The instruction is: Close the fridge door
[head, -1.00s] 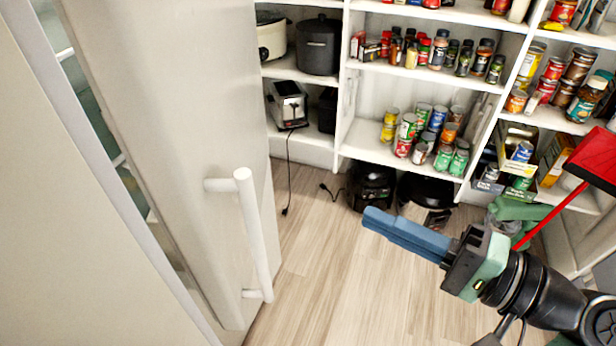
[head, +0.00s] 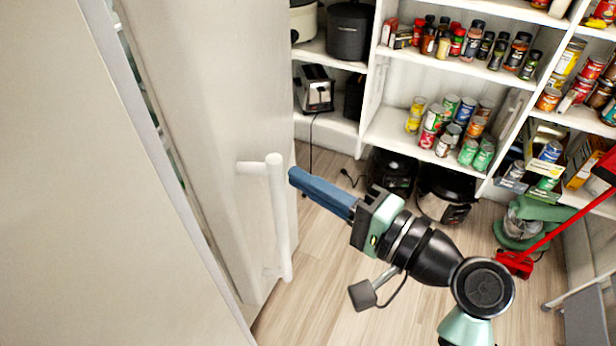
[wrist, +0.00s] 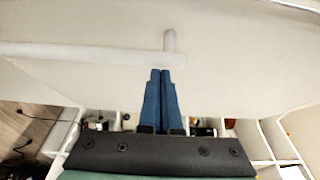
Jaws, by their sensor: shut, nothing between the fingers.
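The fridge door (head: 205,95) is a pale panel at the left of the head view, standing ajar with a narrow gap along its left edge. Its white bar handle (head: 278,215) faces right. My gripper (head: 293,175) is shut and empty, its blue fingers pointing left, just right of the handle's upper end. In the wrist view the door (wrist: 230,50) fills the upper part, and the handle (wrist: 90,52) runs across it. The fingertips (wrist: 161,72) are at the handle's end by its mount. I cannot tell whether they touch it.
The fridge body (head: 60,170) fills the far left. Shelves with cans (head: 455,125) and spice jars stand behind. A toaster (head: 315,88), a black cooker (head: 445,195) and a red long-handled tool (head: 515,262) are nearby.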

